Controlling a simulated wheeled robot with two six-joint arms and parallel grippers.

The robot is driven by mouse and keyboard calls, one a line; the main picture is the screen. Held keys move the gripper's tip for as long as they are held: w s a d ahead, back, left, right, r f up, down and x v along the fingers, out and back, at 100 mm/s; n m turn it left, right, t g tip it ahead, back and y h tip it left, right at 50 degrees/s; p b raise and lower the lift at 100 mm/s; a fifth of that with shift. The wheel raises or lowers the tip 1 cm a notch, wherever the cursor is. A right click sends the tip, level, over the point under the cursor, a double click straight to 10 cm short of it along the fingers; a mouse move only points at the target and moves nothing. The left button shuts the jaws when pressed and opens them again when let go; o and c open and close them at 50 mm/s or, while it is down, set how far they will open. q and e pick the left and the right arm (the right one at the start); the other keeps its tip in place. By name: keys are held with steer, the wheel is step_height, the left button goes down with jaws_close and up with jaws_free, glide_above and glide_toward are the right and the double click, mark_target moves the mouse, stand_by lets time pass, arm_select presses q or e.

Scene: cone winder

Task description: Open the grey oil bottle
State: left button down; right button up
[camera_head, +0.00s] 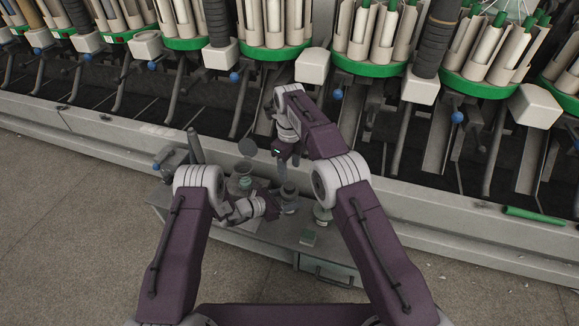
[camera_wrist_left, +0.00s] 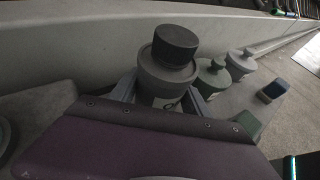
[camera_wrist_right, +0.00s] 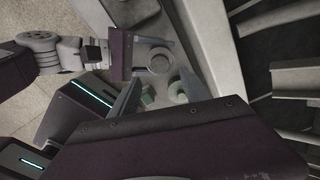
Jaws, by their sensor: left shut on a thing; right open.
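The grey oil bottle (camera_head: 289,197) stands on the low grey bench. In the left wrist view the bottle (camera_wrist_left: 163,82) is upright between my left fingers, with its wide dark cap (camera_wrist_left: 176,43) on top. My left gripper (camera_head: 277,208) is shut on the bottle's body, below the cap. My right gripper (camera_head: 287,172) is open and empty, above the bottle and close to its cap. In the right wrist view its two fingers (camera_wrist_right: 156,94) stand apart over the bench.
A glass jar (camera_head: 238,184) stands left of my left gripper. The winder's pale ledge (camera_head: 420,200) runs behind the bench.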

mark_target(290, 185)
steer(key=shift+m, duration=0.7)
step_height(290, 185, down, 8)
steer(key=shift+f, duration=0.1)
steer(key=shift+c, duration=0.3)
